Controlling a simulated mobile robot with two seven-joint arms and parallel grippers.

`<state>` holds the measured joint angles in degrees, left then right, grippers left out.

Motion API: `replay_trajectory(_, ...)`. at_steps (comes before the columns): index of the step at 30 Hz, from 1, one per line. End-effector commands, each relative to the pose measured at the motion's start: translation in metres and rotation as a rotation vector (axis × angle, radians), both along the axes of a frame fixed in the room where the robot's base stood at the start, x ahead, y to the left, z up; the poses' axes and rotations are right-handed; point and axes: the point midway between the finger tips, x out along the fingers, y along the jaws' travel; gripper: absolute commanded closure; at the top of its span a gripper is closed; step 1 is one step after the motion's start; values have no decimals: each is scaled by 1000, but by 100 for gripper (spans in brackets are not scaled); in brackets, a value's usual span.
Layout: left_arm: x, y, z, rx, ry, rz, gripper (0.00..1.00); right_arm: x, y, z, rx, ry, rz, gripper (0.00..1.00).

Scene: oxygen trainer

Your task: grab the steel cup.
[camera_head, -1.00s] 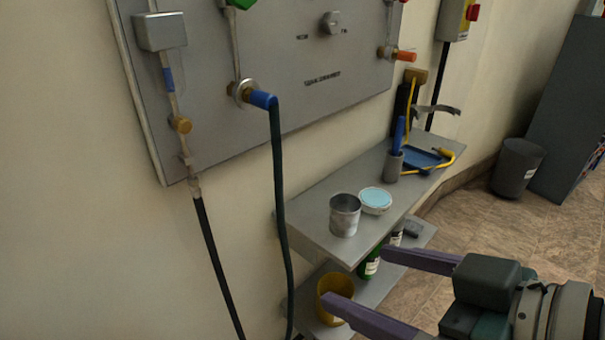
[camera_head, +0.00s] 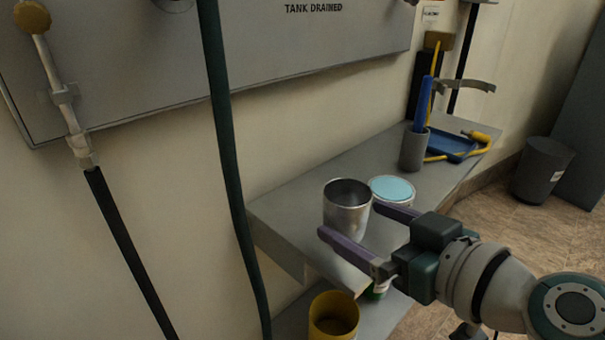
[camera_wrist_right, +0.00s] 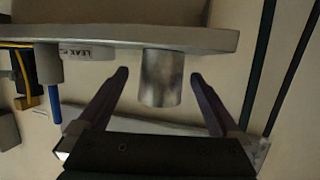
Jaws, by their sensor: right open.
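The steel cup (camera_head: 347,208) stands upright near the front edge of the upper shelf in the head view. In the right wrist view the cup (camera_wrist_right: 161,78) appears upside down, between and just beyond the two fingertips. My right gripper (camera_head: 349,220) is open, with its purple fingers pointing at the cup from the right. The near finger hides part of the cup's lower side in the head view. The right gripper also shows in the wrist view (camera_wrist_right: 158,75), with a gap between each finger and the cup. My left gripper is not in view.
A white tub with a light blue lid (camera_head: 392,189) stands right beside the cup. A grey holder (camera_head: 413,149) with a blue item and a blue tray (camera_head: 452,146) are farther back on the shelf (camera_head: 290,206). A yellow cup (camera_head: 333,317) sits on the lower shelf. A dark hose (camera_head: 226,150) hangs at left.

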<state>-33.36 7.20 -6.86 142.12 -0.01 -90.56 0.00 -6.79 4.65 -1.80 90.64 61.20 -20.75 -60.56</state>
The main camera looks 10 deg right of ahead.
Motion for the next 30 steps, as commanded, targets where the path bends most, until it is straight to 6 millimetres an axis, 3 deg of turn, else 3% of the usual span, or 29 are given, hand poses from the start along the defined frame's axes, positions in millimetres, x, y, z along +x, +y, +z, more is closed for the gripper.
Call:
replay_trajectory(6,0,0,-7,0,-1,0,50,27,13,-12,2,1,-2,0)
replay_trajectory(15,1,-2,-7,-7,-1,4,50,30,14,-13,0,1,-1,1)
replay_trajectory(30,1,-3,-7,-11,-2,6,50,30,14,-12,0,1,-1,57)
